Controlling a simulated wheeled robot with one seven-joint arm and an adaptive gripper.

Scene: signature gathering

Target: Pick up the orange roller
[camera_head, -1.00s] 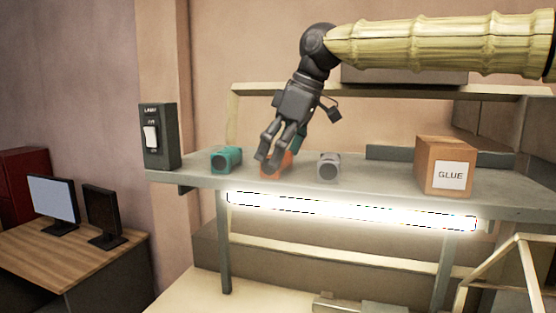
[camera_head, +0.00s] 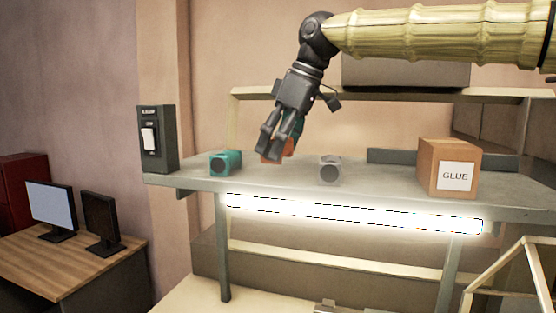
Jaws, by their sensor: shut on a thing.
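The orange roller (camera_head: 286,150) is between the fingers of my gripper (camera_head: 273,150), which is shut on it. The fingers hide part of it. It appears raised a little above the grey shelf (camera_head: 380,192). A teal roller (camera_head: 226,163) sits on the shelf to the left of my gripper. A grey roller (camera_head: 330,170) sits on the shelf to the right. My gripper hangs down from my arm, with its fingertips pointing down and slightly left.
A cardboard box marked GLUE (camera_head: 449,168) stands at the right of the shelf. A dark switch box (camera_head: 157,139) stands at the left end. A lit tube (camera_head: 350,213) runs under the shelf. An upper ledge (camera_head: 400,90) is behind my gripper.

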